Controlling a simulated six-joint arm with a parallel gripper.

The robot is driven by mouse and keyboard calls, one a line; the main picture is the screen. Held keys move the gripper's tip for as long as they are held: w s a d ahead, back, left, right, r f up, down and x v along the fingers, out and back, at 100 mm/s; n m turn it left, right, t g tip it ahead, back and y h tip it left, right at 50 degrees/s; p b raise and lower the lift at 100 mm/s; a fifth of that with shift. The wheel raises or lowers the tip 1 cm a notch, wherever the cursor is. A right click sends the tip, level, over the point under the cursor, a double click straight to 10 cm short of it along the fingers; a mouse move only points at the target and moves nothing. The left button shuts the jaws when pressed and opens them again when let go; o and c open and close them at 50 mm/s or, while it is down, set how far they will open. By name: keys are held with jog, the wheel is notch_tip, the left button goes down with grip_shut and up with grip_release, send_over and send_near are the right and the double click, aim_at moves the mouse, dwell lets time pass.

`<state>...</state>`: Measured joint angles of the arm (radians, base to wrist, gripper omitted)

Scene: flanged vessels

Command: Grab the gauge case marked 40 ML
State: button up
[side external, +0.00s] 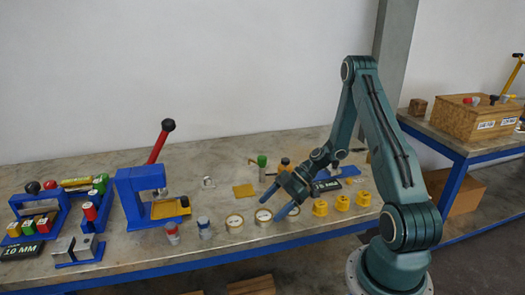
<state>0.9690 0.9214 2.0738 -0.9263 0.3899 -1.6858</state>
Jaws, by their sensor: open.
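My gripper (272,205) is open and empty above the middle of the bench, its two blue-grey fingers pointing down and left. A dark case with pale lettering (326,185) lies flat just right of my gripper and partly behind it; its marking is too small to read surely. Another dark case (22,250) lies at the bench's front left corner, and its lettering looks like 10 MM. I cannot make out a marking of 40 ML on either one.
Tape rolls (235,222) and yellow flanged pieces (342,202) line the front of the bench (225,255). A blue press with a red lever (160,150) stands left. A green-capped bottle (262,165) stands behind my gripper. A wooden box (460,115) sits on the right bench.

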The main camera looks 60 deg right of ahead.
aim_at(264, 215)
jog(key=shift+x, duration=2.25)
jog(key=shift+c, duration=0.3)
jog(key=c, duration=1.1)
